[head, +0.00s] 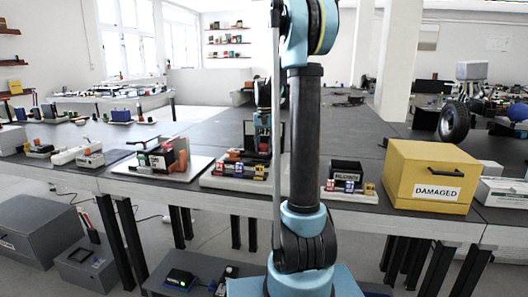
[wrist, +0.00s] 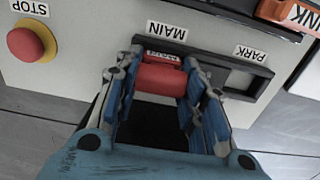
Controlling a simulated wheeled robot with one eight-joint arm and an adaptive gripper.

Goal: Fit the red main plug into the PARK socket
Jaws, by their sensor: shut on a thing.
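The red main plug (wrist: 160,80) sits between the two fingers of my gripper (wrist: 158,92) in the wrist view, and the fingers are shut on it. It has a small label on its far edge, too small to read surely. It is at the MAIN label (wrist: 167,31); I cannot tell how deep it sits in the socket there. The PARK socket (wrist: 239,79) is a dark recess to the right, below the PARK label (wrist: 253,53), and looks empty.
A red stop button (wrist: 25,44) on a yellow base is at the left of the panel. An orange part (wrist: 288,14) with a partly cut-off label is at the top right.

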